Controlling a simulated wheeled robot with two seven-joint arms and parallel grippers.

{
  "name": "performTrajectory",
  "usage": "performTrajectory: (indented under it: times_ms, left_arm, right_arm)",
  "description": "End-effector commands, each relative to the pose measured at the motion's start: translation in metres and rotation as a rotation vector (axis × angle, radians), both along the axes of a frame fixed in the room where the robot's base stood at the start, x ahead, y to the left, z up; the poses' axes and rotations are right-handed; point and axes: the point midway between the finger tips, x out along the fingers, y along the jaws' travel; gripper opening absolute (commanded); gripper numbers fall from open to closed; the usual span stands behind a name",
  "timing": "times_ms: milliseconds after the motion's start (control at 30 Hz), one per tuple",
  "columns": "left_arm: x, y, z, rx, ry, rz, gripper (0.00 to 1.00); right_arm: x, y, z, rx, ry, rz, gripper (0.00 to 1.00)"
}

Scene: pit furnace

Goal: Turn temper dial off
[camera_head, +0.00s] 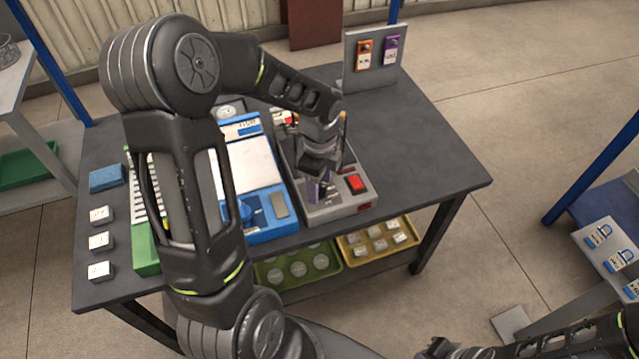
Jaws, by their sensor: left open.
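My left gripper (319,178) points down over the front left part of this box, left of the red switch. It is open, and I see nothing held in it.
A blue scale-like device (279,224) stands just left of the box. A grey upright panel (375,58) with orange and purple tags is at the back. White blocks (98,241) lie at the table's left. The table's right side (430,150) is clear. Green and yellow trays sit below.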

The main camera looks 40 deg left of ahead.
Motion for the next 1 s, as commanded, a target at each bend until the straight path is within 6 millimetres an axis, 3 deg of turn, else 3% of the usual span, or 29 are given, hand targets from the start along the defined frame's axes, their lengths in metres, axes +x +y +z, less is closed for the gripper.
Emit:
performTrajectory:
  times_ms: [333,1000]
  left_arm:
    - [0.0002,0.0002,-0.0048,0.000,-0.001,0.001,0.53]
    - [0.0002,0.0001,-0.0045,0.000,-0.001,0.001,0.00]
  right_arm:
    - [0.0000,0.0000,0.0000,0.000,0.000,0.000,0.00]
    - [0.0000,0.0000,0.0000,0.000,0.000,0.000,0.00]
